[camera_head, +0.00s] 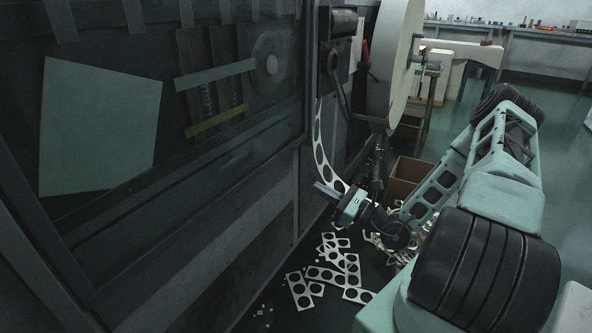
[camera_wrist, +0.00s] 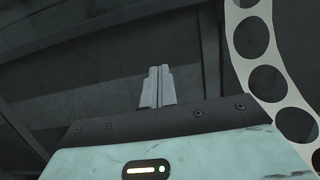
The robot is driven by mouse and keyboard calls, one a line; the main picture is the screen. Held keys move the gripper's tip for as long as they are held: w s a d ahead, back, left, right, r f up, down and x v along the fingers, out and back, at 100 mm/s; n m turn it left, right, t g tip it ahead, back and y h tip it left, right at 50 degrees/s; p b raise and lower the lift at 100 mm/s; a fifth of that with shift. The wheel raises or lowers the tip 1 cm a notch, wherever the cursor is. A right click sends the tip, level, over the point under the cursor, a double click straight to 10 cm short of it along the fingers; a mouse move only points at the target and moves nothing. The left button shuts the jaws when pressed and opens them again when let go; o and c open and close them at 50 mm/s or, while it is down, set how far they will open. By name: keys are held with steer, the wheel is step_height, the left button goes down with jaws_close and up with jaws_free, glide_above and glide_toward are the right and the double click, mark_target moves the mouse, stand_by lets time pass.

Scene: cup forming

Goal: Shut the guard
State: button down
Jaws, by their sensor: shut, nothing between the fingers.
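A large dark framed panel with a see-through pane, which looks like the guard (camera_head: 150,200), fills the left of the head view. Machine parts show dimly behind its pane. I cannot tell from these views whether it is fully shut. My gripper (camera_head: 327,190) is low in front of the machine, just right of the panel's right edge, and points left towards the dark machine front. In the wrist view my gripper's fingers (camera_wrist: 157,86) are together with nothing between them. Dark machine plates lie beyond them, and no handle is clearly seen there.
A punched strip (camera_head: 320,148) hangs from the machine close to my gripper; it also shows in the wrist view (camera_wrist: 266,77). A large pale reel (camera_head: 401,62) stands above. Punched scraps (camera_head: 325,275) litter the floor around a cardboard box (camera_head: 405,176). Open floor lies at right.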

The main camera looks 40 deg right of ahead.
steer(key=b+x, duration=0.3)
steer(key=x, duration=0.5)
steer(key=shift+w+a+f, duration=0.1)
steer(key=shift+w+a, duration=0.1)
steer(key=shift+w, duration=0.1)
steer(key=shift+s+d+r+b, duration=0.15)
steer(key=shift+r+b, duration=0.6)
steer(key=shift+r, duration=1.35)
